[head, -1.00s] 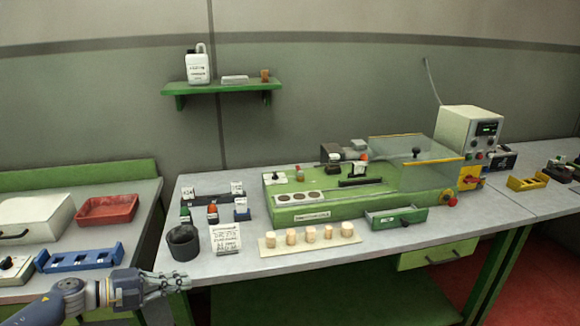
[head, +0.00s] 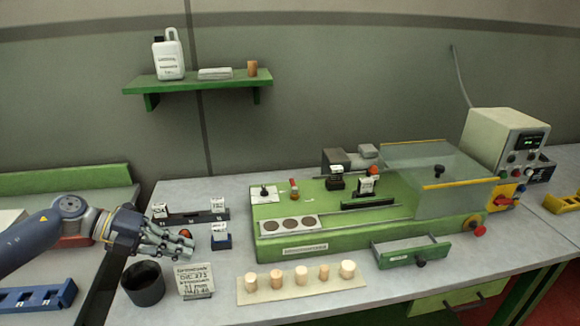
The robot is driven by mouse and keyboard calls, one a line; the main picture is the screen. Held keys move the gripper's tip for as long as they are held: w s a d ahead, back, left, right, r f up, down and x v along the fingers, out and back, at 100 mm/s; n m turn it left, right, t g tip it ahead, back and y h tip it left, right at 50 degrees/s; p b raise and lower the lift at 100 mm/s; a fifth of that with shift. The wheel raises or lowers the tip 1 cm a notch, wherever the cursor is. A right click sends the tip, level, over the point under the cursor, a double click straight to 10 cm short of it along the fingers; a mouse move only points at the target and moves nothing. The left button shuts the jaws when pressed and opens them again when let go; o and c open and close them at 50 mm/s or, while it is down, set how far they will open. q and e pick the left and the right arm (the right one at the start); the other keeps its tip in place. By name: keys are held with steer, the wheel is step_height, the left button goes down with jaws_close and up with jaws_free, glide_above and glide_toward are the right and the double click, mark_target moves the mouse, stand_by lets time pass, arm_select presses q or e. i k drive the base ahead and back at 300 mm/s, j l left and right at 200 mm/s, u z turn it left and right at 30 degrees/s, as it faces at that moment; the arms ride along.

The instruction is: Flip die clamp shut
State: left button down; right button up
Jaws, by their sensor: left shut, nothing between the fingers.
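The green machine (head: 320,248) stands on the bench right of centre. On its deck are a small upright orange-red lever (head: 294,188), a black block with a white label (head: 336,179) and a second labelled black piece (head: 366,187). A red-orange knob (head: 373,170) sits behind them. Which part is the die clamp, and how far it is open, I cannot tell at this size. My left gripper (head: 188,246) is shut and empty, left of the machine, in front of the die rack (head: 186,217) and apart from the machine. My right gripper is not in view.
A dark cup (head: 144,284) and a lettered card (head: 194,281) stand just below my left gripper. A cork strip (head: 262,293) with several corks lies in front of the machine, beside an open green drawer (head: 400,258). A clear guard (head: 418,168) covers the machine's right part.

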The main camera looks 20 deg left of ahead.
mark_target(295, 190)
steer(key=i, duration=1.1)
